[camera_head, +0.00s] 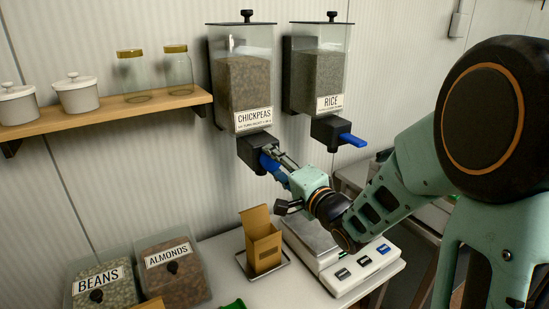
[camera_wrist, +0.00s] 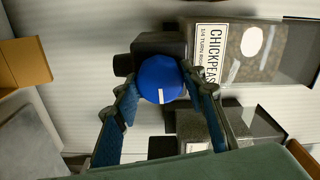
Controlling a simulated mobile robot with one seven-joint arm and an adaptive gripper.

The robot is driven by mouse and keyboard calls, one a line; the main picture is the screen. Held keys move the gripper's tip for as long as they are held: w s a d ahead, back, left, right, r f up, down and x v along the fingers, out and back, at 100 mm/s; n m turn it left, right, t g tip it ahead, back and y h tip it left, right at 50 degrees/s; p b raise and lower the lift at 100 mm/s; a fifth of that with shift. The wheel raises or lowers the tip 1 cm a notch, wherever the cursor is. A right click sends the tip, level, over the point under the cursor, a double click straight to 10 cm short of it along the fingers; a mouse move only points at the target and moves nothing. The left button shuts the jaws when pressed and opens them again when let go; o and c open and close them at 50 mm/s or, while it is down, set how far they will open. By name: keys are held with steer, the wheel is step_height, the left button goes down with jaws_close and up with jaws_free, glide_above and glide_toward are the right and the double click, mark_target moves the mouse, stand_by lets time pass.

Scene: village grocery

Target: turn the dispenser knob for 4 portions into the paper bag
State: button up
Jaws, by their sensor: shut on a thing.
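The chickpeas dispenser (camera_head: 243,85) hangs on the wall, a clear hopper of brown chickpeas above a black outlet. Its blue knob (camera_head: 267,162) is at the front of the outlet, partly hidden by my gripper (camera_head: 274,161). In the wrist view the round blue knob (camera_wrist: 160,78) sits between the two fingers of my gripper (camera_wrist: 158,82), which is shut on it. A white mark on the knob lies toward the lower edge of that picture. The brown paper bag (camera_head: 263,248) stands upright and open below the outlet; its inside is hidden.
A rice dispenser (camera_head: 318,78) with a blue handle (camera_head: 353,140) hangs to the right. A white scale (camera_head: 345,267) is right of the bag. Bins of beans (camera_head: 104,284) and almonds (camera_head: 175,272) stand left. A wooden shelf (camera_head: 105,116) holds jars.

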steer(key=shift+m, duration=0.3)
stand_by(0.4)
steer(key=o, duration=1.2)
steer(key=shift+c, duration=0.2)
steer(key=v, duration=0.7)
steer(key=shift+s+d, duration=0.15)
steer(key=shift+s, duration=0.05)
